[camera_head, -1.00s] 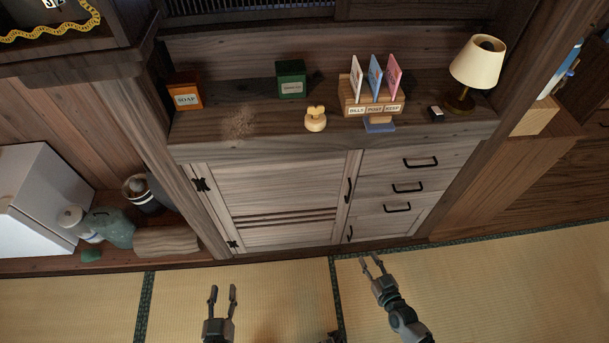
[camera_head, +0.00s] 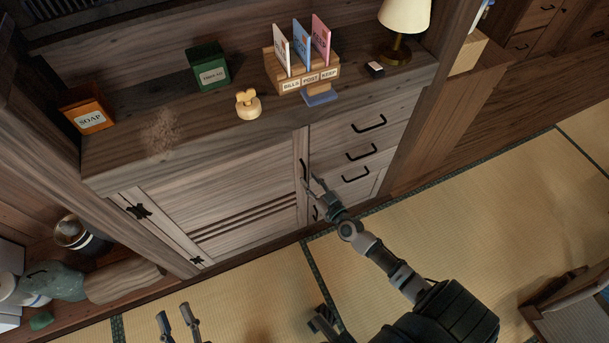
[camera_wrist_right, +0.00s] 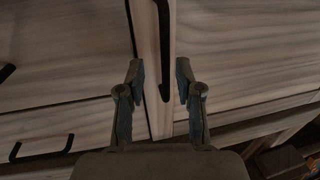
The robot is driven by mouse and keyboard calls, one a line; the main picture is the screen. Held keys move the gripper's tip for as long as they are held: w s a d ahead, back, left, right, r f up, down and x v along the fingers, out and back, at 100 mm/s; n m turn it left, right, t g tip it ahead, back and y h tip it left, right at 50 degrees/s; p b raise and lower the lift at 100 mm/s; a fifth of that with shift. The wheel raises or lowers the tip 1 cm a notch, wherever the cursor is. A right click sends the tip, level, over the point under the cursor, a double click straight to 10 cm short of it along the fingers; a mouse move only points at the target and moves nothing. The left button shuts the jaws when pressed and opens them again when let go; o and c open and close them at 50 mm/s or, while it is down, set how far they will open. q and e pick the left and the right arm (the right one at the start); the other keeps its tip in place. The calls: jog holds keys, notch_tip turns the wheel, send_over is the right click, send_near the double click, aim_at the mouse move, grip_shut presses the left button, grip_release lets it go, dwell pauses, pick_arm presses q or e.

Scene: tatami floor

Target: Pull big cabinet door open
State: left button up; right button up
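The big cabinet door (camera_head: 225,195) is shut, a wide wooden panel with black hinges on its left edge. Its black vertical handle (camera_head: 303,169) is on the right edge. My right gripper (camera_head: 318,184) is open close to this handle's lower end. In the right wrist view, the handle (camera_wrist_right: 164,55) runs down between the lines of the two open fingers (camera_wrist_right: 160,85); I cannot tell whether they touch it. My left gripper (camera_head: 178,322) is open and empty, low in the head view over the tatami, away from the door.
Drawers with black handles (camera_head: 361,152) are right of the door. The cabinet top holds a soap box (camera_head: 87,110), a green box (camera_head: 208,66), a letter holder (camera_head: 301,77) and a lamp (camera_head: 403,20). The tatami floor (camera_head: 430,225) in front is largely clear.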

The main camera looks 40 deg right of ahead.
jog(key=w, duration=0.2)
jog(key=shift+w+a+r, duration=0.15)
jog(key=shift+w+a, duration=0.25)
jog(key=shift+d, duration=0.3)
grip_shut()
jog(key=shift+a, duration=0.1)
jog(key=shift+s+a, duration=0.1)
